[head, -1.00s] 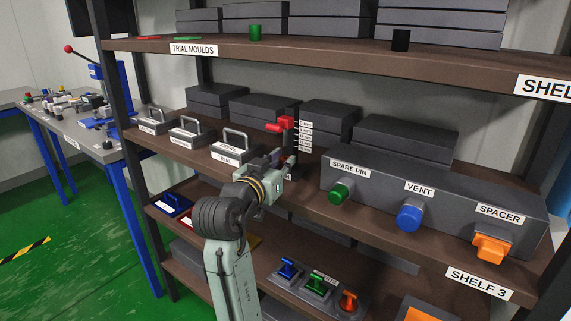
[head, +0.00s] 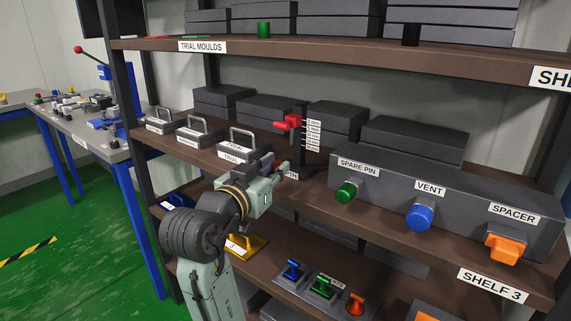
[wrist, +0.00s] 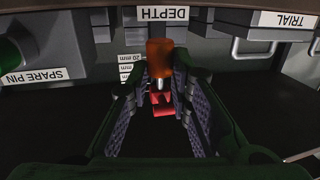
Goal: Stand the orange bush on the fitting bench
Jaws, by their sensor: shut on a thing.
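My gripper (head: 280,172) is in front of the middle shelf, just left of the depth gauge. In the wrist view its fingers (wrist: 160,75) are closed around an orange cylindrical piece, the orange bush (wrist: 158,58). The bush is mostly hidden by my gripper in the head view. A grey work bench (head: 85,130) with blue legs stands at the left; its label is too small to read, so I cannot tell whether it is the fitting bench.
The depth gauge with its red slider (head: 289,122) stands close to my gripper. A grey block with a green spare pin knob (head: 346,192), blue vent knob (head: 419,216) and orange spacer (head: 505,246) is to the right. A rack upright (head: 133,130) separates shelves and bench.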

